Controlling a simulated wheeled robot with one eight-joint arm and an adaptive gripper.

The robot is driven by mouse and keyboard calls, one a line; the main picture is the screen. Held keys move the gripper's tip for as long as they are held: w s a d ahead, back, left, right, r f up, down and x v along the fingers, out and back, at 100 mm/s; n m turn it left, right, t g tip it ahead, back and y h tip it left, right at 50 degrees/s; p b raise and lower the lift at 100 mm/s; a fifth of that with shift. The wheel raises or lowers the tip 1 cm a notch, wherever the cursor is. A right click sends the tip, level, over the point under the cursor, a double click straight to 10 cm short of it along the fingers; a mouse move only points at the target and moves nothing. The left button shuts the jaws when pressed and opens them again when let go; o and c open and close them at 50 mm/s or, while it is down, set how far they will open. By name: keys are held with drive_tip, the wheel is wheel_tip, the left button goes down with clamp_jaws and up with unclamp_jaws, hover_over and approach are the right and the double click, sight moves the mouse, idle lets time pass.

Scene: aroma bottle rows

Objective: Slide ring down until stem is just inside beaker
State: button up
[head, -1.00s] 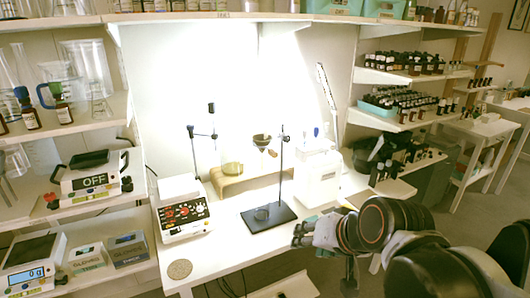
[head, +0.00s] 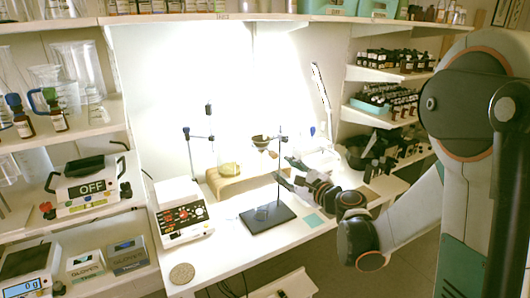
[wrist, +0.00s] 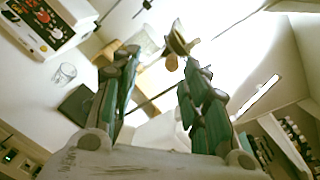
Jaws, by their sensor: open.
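A ring stand has a dark base (head: 267,216) and a thin upright rod (head: 279,160). A dark funnel (head: 261,141) sits at the ring near the upper rod; it shows brownish in the wrist view (wrist: 178,42). A small clear beaker (head: 261,214) stands on or beside the base, below the funnel and well apart from it; in the wrist view it is at the left (wrist: 65,73). My gripper (head: 284,172) is open just right of the rod, below the funnel's height. Its fingers (wrist: 158,72) are spread in the wrist view, with the funnel beyond them. Contact with the rod cannot be told.
A hotplate (head: 181,217) stands left of the stand. A wooden riser (head: 228,181) with a yellowish vessel is behind. Bottle shelves (head: 385,105) stand at right.

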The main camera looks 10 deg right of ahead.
sight(275, 156)
drive_tip(key=w+m, duration=0.1)
drive_tip(key=w, duration=0.4)
drive_tip(key=w+f+m+t+b, duration=0.1)
drive_tip(key=w, duration=0.4)
drive_tip(key=w+a+m+b, duration=0.1)
drive_tip(key=w, duration=0.4)
drive_tip(key=shift+a+f+m+t+h, duration=0.1)
drive_tip(key=shift+f+m+t+h, duration=0.2)
drive_tip(key=shift+m, duration=0.1)
clamp_jaws()
drive_tip(key=shift+f, duration=0.1)
